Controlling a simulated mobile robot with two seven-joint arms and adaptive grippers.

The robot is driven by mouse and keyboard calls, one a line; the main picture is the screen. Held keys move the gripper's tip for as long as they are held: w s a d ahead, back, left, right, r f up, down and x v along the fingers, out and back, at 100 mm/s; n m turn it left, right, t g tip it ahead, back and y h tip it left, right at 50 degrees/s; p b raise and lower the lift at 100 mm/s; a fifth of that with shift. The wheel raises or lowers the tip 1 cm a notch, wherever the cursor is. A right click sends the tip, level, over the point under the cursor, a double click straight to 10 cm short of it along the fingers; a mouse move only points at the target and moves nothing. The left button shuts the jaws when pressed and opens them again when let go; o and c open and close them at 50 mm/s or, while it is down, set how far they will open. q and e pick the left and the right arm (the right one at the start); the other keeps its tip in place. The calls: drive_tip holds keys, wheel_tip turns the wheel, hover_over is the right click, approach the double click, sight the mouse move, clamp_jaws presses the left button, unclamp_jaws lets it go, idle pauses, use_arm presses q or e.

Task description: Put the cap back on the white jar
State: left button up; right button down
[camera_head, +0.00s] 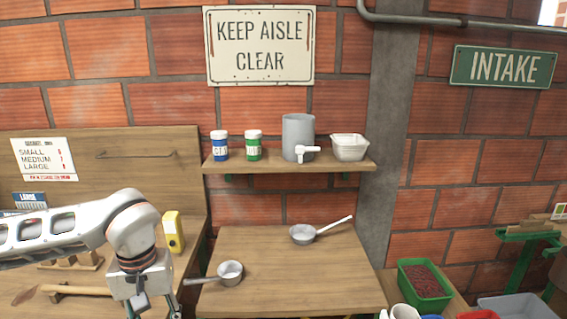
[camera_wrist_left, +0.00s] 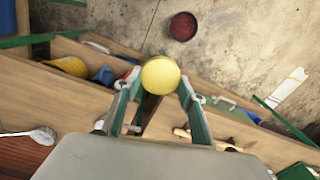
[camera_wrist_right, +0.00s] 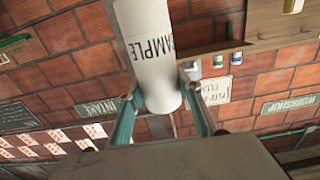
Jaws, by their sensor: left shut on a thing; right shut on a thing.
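The yellow round cap (camera_wrist_left: 160,76) shows in the left wrist view between the fingertips of my left gripper (camera_wrist_left: 158,88), which is shut on it. The white jar (camera_wrist_right: 148,45) fills the upper middle of the right wrist view, with dark "SAMPLE" lettering on its side. My right gripper (camera_wrist_right: 162,92) is shut on the jar near its lower end in that view. The jar's other end runs out of the top of the picture, so its mouth is hidden. In the head view, my left arm comes in from the left and its gripper is cut off at the bottom edge.
A wooden table (camera_head: 270,250) holds two small pans (camera_head: 230,272). A wall shelf (camera_head: 290,166) carries two labelled jars (camera_head: 253,145), a grey container (camera_head: 298,135) and a white tub (camera_head: 349,147). A green crate (camera_head: 425,285) stands lower right. A yellow device (camera_head: 172,232) stands behind my left arm.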

use_arm(q)
drive_tip(key=shift+s+d+m, duration=0.15)
drive_tip(key=shift+s+m, duration=0.1)
drive_tip(key=shift+m, duration=0.45)
drive_tip(key=shift+s+d+m, duration=0.1)
drive_tip(key=shift+s+m, duration=0.15)
drive_tip(key=shift+m, duration=0.45)
use_arm(e)
drive_tip(key=shift+s+d+h, duration=0.3)
drive_tip(key=shift+s+d, duration=0.15)
drive_tip(key=shift+s, duration=0.2)
drive_tip(key=a+r+n+g+y, duration=0.1)
drive_tip(key=a+n+g+y, duration=0.3)
drive_tip(key=a, duration=1.4)
drive_tip(key=n+y, duration=0.3)
drive_tip(key=y, duration=0.4)
drive_tip(key=shift+w+n+y, duration=0.25)
drive_tip(key=shift+n+y, duration=0.05)
drive_tip(key=shift+n, duration=0.1)
drive_tip(key=shift+a, duration=0.1)
use_arm(q)
drive_tip(key=d+r, duration=0.4)
drive_tip(key=d, duration=0.6)
drive_tip(key=d+r, duration=0.4)
drive_tip(key=d, duration=0.6)
drive_tip(key=w+d+r, duration=0.1)
drive_tip(key=d+r, duration=0.4)
drive_tip(key=d, duration=0.5)
drive_tip(key=shift+d+n, duration=0.4)
drive_tip(key=shift+f, duration=1.95)
